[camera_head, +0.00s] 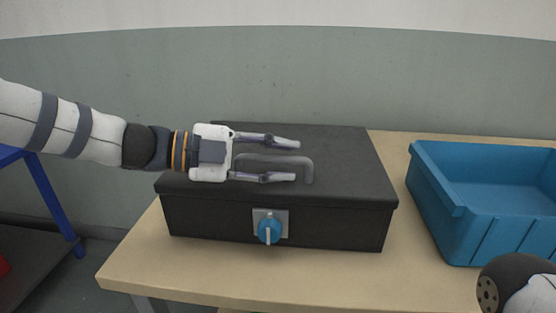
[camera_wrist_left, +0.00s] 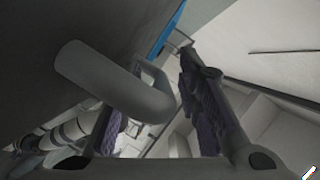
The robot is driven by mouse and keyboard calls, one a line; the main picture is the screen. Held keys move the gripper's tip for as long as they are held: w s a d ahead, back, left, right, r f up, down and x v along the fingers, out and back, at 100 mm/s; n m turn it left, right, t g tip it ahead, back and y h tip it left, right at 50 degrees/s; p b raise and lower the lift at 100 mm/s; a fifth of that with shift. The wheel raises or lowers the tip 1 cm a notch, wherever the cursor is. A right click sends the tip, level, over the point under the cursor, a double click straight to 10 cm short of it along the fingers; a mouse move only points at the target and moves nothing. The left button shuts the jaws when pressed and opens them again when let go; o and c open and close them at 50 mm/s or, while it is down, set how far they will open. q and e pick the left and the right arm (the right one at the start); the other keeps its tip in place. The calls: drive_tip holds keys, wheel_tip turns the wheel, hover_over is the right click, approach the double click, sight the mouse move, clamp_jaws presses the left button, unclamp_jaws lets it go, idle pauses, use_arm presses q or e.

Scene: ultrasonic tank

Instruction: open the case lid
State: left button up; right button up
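The black case (camera_head: 330,225) stands on the table with its lid (camera_head: 340,150) down. A grey bar handle (camera_head: 275,159) is on top of the lid. A blue knob latch (camera_head: 268,230) on a metal plate is on the front face. My left gripper (camera_head: 285,160) reaches in from the left over the lid, its fingers spread apart on either side of the handle. In the left wrist view the handle (camera_wrist_left: 120,85) lies close, partly between the two open fingers (camera_wrist_left: 160,130). I cannot tell if any finger touches it. My right gripper is not in view.
A blue open bin (camera_head: 485,200) stands on the table (camera_head: 200,265) right of the case. A blue-framed shelf (camera_head: 45,200) is at the far left. A wall (camera_head: 300,75) is behind. Part of my right arm shows at the lower right.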

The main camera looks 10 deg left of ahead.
use_arm(q)
clamp_jaws()
drive_tip(key=shift+r, duration=0.1)
drive_tip(key=shift+w+r+p, duration=0.2)
drive_tip(key=shift+r+p, duration=0.25)
drive_tip(key=shift+r, duration=0.2)
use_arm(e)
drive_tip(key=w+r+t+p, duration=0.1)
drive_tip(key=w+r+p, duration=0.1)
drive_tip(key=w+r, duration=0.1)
use_arm(q)
drive_tip(key=w+r+n+g+b, duration=0.1)
drive_tip(key=w+r+n, duration=0.1)
drive_tip(key=w+r, duration=0.2)
drive_tip(key=w+r+n+g+y+b, duration=0.1)
drive_tip(key=w+r, duration=0.3)
drive_tip(key=r, duration=0.5)
drive_tip(key=shift+a+n+b, duration=0.15)
drive_tip(key=shift+n+b, duration=0.3)
drive_tip(key=shift+n, duration=0.15)
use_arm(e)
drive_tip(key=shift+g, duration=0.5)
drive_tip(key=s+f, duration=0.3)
use_arm(q)
drive_tip(key=shift+r, duration=0.15)
